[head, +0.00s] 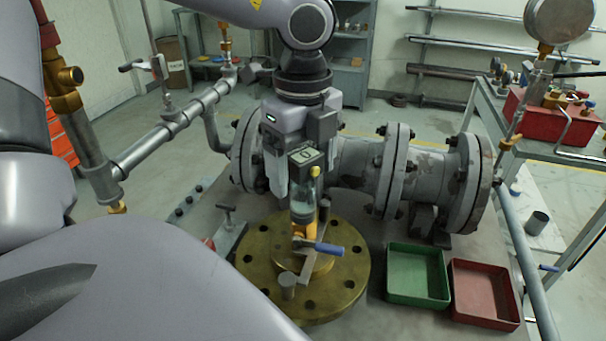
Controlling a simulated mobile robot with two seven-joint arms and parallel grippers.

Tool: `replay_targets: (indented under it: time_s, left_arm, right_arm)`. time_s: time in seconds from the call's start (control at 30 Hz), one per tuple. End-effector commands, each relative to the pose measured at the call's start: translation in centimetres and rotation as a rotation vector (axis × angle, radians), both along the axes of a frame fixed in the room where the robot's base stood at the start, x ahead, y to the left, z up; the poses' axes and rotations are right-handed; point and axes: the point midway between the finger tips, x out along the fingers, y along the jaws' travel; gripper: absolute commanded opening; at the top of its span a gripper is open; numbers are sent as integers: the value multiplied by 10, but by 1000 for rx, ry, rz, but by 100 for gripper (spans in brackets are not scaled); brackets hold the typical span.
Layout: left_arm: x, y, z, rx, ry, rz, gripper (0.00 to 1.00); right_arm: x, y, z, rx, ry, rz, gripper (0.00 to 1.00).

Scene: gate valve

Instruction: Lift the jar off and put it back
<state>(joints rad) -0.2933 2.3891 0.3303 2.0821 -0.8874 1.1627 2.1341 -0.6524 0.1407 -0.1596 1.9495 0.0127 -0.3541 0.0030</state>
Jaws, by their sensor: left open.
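The jar (303,207) is a clear, upright cylinder with a grey-green block (306,158) marked with a label at its top. It stands above an orange-yellow fitting over the round brass flange (350,270). A small valve lever with a blue handle (329,249) sticks out to the right below the jar. My left gripper (298,170) comes down from above, pointing downward, with its fingers apart around or just behind the jar's top. I cannot tell whether the fingers touch it. The jar's back is hidden. My right gripper is not in view.
A grey flanged pipe (358,165) runs behind the brass flange. A green tray (417,273) and a red tray (484,294) lie to the right. A small T-handled part (228,225) stands at the left. A thin pipe with a gauge (558,22) rises at the right.

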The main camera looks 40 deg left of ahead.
Motion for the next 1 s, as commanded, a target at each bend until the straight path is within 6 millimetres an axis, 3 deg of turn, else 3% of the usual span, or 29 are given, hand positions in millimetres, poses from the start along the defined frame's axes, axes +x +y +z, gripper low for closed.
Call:
replay_targets:
  time_s: [0.07,0.2,0.3,0.57,0.73,0.87,1.0]
  left_arm:
    - [0,0,0,0,0,0,81]
    - [0,0,0,0,0,0,35]
    - [0,0,1,0,-1,0,10]
    - [0,0,2,1,-2,0,10]
    - [1,0,14,1,-5,1,10]
    - [1,0,35,2,-7,0,10]
    - [2,0,72,2,-10,3,10]
  right_arm:
    - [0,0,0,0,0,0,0]
    - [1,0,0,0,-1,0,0]
    - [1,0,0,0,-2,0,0]
    - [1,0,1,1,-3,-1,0]
    - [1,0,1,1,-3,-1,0]
    - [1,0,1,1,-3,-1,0]
    - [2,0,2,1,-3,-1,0]
